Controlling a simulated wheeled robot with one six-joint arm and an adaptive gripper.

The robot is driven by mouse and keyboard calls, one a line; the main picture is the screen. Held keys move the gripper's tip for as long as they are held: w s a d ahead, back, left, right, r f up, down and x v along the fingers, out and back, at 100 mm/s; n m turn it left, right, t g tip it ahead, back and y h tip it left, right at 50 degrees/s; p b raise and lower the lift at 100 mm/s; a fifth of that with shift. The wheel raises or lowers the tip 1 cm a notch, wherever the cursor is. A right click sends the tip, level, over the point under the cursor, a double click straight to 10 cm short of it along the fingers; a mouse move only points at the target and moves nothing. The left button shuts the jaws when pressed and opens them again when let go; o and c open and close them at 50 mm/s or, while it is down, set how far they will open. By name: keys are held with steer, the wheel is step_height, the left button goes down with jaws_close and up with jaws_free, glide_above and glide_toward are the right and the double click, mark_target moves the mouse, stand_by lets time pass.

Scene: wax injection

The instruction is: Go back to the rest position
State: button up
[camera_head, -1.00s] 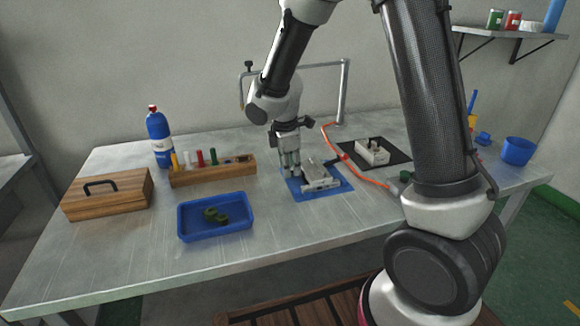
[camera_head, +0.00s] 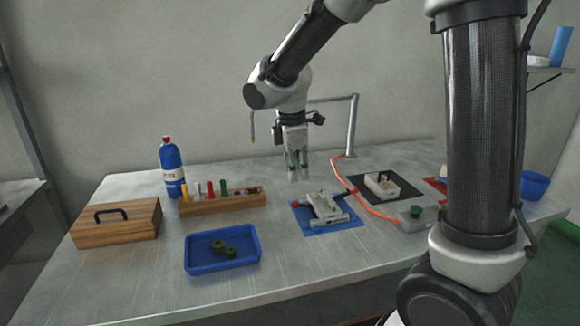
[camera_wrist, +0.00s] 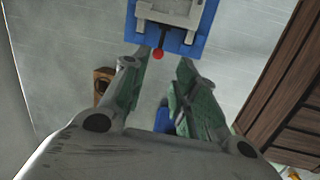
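My gripper (camera_head: 296,172) hangs above the table behind the blue mat, pointing down. In the wrist view my gripper (camera_wrist: 166,80) shows its two green-padded fingers apart with nothing between them. The grey metal mould (camera_head: 325,206) with a red knob lies on the blue mat (camera_head: 347,229), apart from my fingers. In the wrist view the mould (camera_wrist: 172,12) and its red knob (camera_wrist: 157,54) lie just beyond the fingertips.
A wooden rack (camera_head: 222,203) with coloured sticks, a blue bottle (camera_head: 172,165), a wooden box (camera_head: 118,232) and a blue tray (camera_head: 196,268) with green pieces stand left. A pale block (camera_head: 381,185) sits on a black mat at right. An orange hose (camera_head: 366,207) and a metal frame (camera_head: 351,125) are near my gripper.

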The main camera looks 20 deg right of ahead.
steer(key=s+d+r+m, duration=0.3)
steer(key=s+d+m, duration=0.2)
steer(key=s, duration=0.3)
steer(key=s+d+r+m+t+y, duration=0.1)
steer(key=s+d+r+m, duration=0.1)
steer(key=s+d+m, duration=0.3)
steer(key=s+d+r+m+t, duration=0.1)
steer(key=s+d+r+m, duration=0.2)
steer(key=s, duration=0.8)
steer(key=d+m, duration=0.2)
steer(key=m, duration=0.2)
steer(key=shift+d+r+y, duration=0.3)
steer(key=shift+d+r, duration=0.05)
